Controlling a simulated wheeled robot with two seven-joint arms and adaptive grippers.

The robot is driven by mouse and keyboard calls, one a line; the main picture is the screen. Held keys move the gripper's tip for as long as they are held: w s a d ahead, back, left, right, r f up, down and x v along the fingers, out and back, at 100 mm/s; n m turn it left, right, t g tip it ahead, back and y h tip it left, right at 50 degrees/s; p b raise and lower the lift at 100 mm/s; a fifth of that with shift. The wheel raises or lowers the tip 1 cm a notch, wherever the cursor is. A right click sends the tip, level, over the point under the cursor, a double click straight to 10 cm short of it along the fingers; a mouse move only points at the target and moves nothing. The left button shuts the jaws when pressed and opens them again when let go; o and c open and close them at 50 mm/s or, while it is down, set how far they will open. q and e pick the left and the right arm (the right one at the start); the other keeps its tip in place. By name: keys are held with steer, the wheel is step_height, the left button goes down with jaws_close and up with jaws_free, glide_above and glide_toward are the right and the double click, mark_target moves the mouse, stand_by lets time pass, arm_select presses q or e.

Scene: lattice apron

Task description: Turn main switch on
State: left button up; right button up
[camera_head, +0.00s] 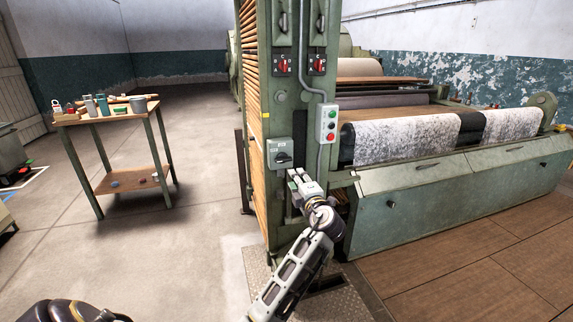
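A grey switch box with a black rotary knob (283,158) is on the front of the green machine column (290,110). It appears to be the main switch; its markings are too small to read.
A push-button box (328,123) and two red-handled switches (282,66) are higher on the column. The machine's sloped cover (440,180) extends right. A small table (105,116) with jars and tools stands left; the floor between is clear.

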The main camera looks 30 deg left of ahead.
mark_target(284, 161)
arm_select(q)
steer(key=shift+w+a, duration=0.1)
steer(key=shift+w, duration=0.05)
steer(key=x, duration=1.2)
steer(key=shift+w+a+b, duration=0.1)
steer(key=shift+b, duration=0.3)
steer(key=shift+w+a, duration=0.4)
steer(key=shift+a, duration=0.05)
arm_select(e)
steer(key=shift+x, duration=1.05)
arm_select(q)
steer(key=shift+c, duration=0.5)
arm_select(e)
steer(key=shift+s+a, duration=0.1)
steer(key=shift+a, duration=0.05)
arm_select(q)
jaws_close()
